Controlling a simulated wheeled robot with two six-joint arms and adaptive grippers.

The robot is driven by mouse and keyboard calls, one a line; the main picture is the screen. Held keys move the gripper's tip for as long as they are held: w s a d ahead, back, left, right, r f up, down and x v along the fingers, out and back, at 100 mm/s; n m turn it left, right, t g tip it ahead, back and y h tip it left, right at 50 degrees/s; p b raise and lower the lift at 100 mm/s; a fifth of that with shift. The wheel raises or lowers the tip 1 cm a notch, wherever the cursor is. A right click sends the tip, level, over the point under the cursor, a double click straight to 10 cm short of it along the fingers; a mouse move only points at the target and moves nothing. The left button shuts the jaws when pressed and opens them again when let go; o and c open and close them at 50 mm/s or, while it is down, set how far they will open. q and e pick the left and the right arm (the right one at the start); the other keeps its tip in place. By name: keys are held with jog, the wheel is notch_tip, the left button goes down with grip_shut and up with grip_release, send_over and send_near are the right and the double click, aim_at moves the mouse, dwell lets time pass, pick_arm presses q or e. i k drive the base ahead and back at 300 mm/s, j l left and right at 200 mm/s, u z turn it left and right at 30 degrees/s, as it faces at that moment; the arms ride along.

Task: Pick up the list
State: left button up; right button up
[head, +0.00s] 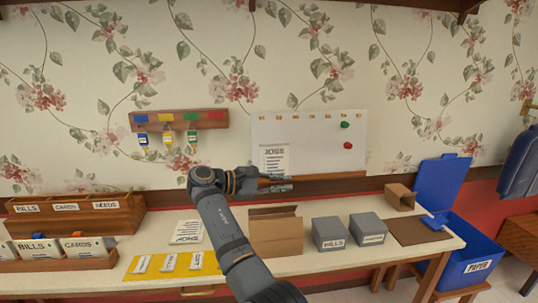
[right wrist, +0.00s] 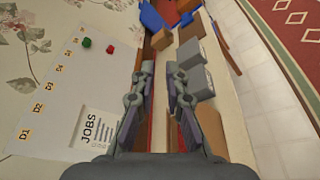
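A white sheet headed JOBS (right wrist: 97,127) is on the lower part of the white wall board; it also shows in the head view (head: 274,158). Another printed white sheet (head: 187,232) lies on the table; its heading is hard to read. My right gripper (head: 284,183) is level with the board's bottom ledge, just below the JOBS sheet, pointing right. In the right wrist view its fingers (right wrist: 162,75) are apart with nothing between them, and the sheet is left of them. My left gripper is out of view.
The white board (head: 310,130) has a red and a green magnet. Below stand an open cardboard box (head: 276,234), two grey boxes (head: 330,233), a yellow mat (head: 146,265) and wooden card trays (head: 75,216). A blue PAPER bin (head: 470,253) stands right of the table.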

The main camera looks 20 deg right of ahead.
aim_at(274, 157)
jog(key=i, duration=1.15)
